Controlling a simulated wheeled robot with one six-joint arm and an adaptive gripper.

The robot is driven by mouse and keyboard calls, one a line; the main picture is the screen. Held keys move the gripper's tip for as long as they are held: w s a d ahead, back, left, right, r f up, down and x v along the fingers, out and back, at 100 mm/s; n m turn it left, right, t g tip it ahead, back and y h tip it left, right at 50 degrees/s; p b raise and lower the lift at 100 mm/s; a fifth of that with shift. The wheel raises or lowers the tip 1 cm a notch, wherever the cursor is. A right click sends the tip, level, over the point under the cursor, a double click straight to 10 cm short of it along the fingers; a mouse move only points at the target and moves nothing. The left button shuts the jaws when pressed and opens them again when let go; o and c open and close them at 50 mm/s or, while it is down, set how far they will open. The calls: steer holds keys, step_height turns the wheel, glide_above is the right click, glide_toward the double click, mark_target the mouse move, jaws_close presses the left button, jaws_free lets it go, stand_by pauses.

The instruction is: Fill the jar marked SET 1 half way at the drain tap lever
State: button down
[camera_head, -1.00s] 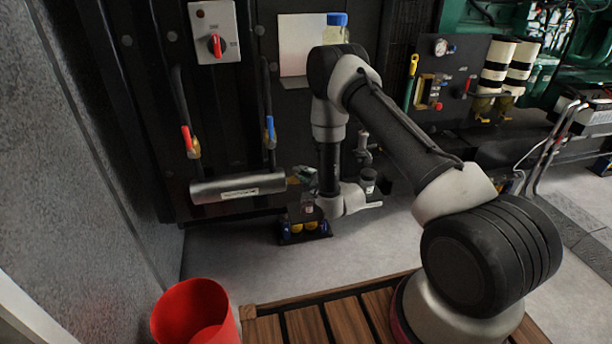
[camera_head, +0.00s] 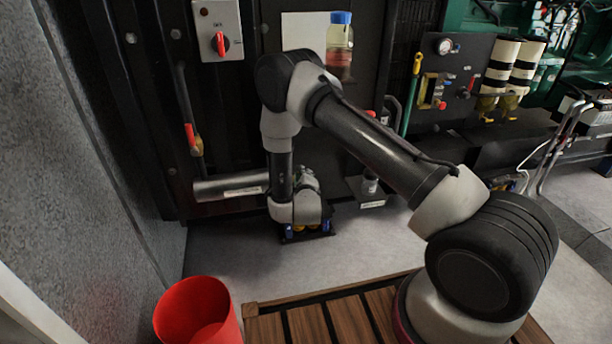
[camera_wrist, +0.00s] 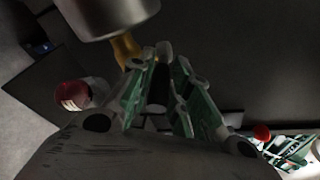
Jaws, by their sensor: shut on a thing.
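A silver cylinder (camera_head: 232,187) with a white label lies against the dark wall panel; its end is at the top of the wrist view (camera_wrist: 105,12). A brass tap (camera_wrist: 124,50) hangs below it. My gripper (camera_wrist: 162,62) is beside the tap, its green-padded fingers closed on a small greyish part that looks like the tap lever; the contact is partly hidden. A small jar (camera_wrist: 74,95) with a dark red top and pale label stands left of my fingers, apart from them. Its marking and fill level cannot be read. In the head view my arm hides the tap and most of the gripper.
A second small jar (camera_head: 370,184) stands on a low shelf to the right. A blue-capped bottle (camera_head: 340,46) is on the wall. A black stand (camera_head: 308,234) is below the arm. A red bucket (camera_head: 197,312) is at front left. Grey floor is open between.

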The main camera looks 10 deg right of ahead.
steer(key=shift+a+m+g+h, duration=0.15)
steer(key=shift+a+m+h, duration=0.05)
steer(key=shift+m+h, duration=0.4)
steer(key=shift+a+m+g+h, duration=0.2)
steer(key=shift+m+h, duration=0.2)
steer(key=shift+h, duration=0.3)
steer(key=c, duration=1.3)
jaws_free()
steer(key=shift+s, duration=0.1)
steer(key=v, duration=1.2)
steer(key=shift+a, duration=0.15)
